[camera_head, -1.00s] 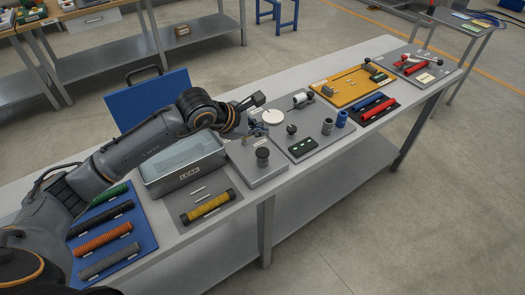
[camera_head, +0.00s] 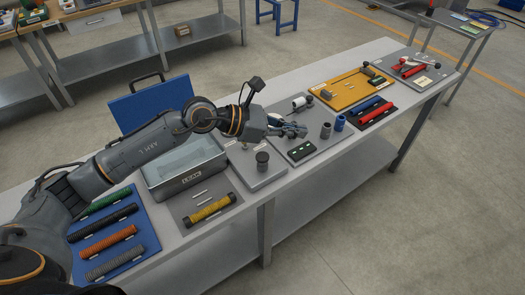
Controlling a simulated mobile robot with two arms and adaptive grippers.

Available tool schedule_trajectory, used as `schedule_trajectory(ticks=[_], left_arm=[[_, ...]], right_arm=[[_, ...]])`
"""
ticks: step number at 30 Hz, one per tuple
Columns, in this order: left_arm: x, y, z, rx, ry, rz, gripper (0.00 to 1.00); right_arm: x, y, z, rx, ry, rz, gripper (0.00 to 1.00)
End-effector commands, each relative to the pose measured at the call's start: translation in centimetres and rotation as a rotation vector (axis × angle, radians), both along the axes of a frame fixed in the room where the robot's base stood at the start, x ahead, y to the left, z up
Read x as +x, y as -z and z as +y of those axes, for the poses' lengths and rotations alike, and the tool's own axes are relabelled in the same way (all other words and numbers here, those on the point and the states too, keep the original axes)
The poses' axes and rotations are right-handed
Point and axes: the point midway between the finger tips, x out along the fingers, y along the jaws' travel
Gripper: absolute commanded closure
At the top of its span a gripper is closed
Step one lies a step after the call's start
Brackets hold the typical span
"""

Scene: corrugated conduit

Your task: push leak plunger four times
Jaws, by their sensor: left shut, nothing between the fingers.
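The leak plunger (camera_head: 262,158) is a dark round knob standing upright on a light grey plate (camera_head: 262,181), right of the clear-topped metal tank (camera_head: 186,166) labelled "LEAK". My left gripper (camera_head: 303,130) is shut and empty. In the picture it is up and to the right of the plunger, apart from it, over the neighbouring grey board. Its wrist hides part of that board. My right gripper is not in view.
A grey board (camera_head: 325,152) holds small fittings and grey and blue cylinders (camera_head: 340,122). A yellow conduit piece (camera_head: 210,209) lies on a grey mat in front of the tank. Several conduits lie on a blue mat (camera_head: 152,240). A yellow board (camera_head: 345,97) stands further right.

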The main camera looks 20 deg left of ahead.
Motion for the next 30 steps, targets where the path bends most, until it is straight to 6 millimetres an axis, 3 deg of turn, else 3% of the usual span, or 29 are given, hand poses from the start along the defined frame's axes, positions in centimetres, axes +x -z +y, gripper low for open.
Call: schedule_trajectory(ticks=[1,4,9,15,19,22,26,30], left_arm=[[-0.1,-2.0,-0.6,-0.099,-0.009,0.041,1.0],[0.1,-5.3,-1.4,-0.307,-0.044,0.133,1.0],[1.9,-10.0,-0.8,-0.639,-0.158,0.315,1.0],[5.5,-12.5,2.2,-0.979,-0.372,0.563,1.0],[7.8,-11.9,4.6,-1.159,-0.552,0.746,1.0],[9.1,-10.2,6.5,-1.27,-0.71,0.896,1.0],[9.7,-6.9,8.4,-1.371,-0.938,1.104,1.0],[8.7,-2.6,9.6,-1.416,-1.193,1.334,1.0]], right_arm=[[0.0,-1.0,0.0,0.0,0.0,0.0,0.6],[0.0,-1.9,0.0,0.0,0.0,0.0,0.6],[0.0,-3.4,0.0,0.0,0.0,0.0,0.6],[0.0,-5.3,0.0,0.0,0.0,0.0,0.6],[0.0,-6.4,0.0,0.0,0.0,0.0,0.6],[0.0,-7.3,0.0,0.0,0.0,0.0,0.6],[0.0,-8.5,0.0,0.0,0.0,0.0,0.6],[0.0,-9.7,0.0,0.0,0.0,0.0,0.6]])
